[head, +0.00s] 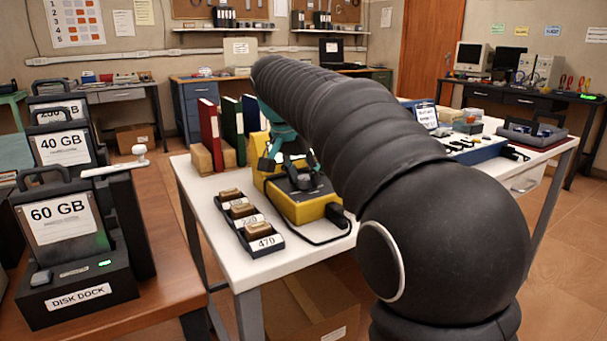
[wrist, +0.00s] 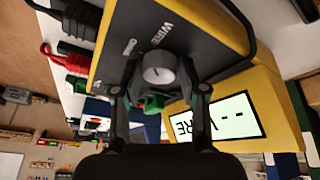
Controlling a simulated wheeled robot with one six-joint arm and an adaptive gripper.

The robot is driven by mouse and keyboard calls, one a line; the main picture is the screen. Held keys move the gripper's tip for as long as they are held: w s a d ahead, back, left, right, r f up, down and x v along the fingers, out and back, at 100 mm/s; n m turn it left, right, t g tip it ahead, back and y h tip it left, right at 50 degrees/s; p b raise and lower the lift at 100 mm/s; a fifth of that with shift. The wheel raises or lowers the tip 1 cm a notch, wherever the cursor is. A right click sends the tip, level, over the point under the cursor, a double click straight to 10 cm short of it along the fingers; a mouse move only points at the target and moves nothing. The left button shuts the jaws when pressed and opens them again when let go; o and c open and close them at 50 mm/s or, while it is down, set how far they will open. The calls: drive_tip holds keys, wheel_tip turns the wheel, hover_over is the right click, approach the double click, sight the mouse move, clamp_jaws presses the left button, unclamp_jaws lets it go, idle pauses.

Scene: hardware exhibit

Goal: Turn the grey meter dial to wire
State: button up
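The yellow meter (head: 297,209) stands on the white table, with a black plug and cable at its right end. In the wrist view the meter (wrist: 222,35) shows a dark face with a WIRE label and a second, smaller label. The round grey dial (wrist: 158,68) sits on that face; its pointer is too small to read surely. My gripper (wrist: 159,70) has one fingertip on each side of the dial, seemingly closed against it. The lit screen (wrist: 215,118) shows dashes and upside-down text like WIRE, partly hidden by a finger.
A black tray (head: 265,245) of labelled blocks lies left of the meter. Red, green and blue binders (head: 210,133) stand behind it. Red and black leads (wrist: 60,55) show in the wrist view. A disk dock (head: 80,285) stands on the wooden table at left.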

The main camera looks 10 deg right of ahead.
drive_tip(key=shift+o, duration=0.8)
drive_tip(key=v, duration=1.2)
drive_tip(key=shift+d, duration=0.1)
drive_tip(key=s+d+f+n+t+y, duration=0.2)
drive_tip(key=s+f+n, duration=0.5)
drive_tip(key=s+f, duration=2)
drive_tip(key=shift+d+n+y, duration=0.3)
drive_tip(key=shift+d+y, duration=0.4)
drive_tip(key=shift+d, duration=0.25)
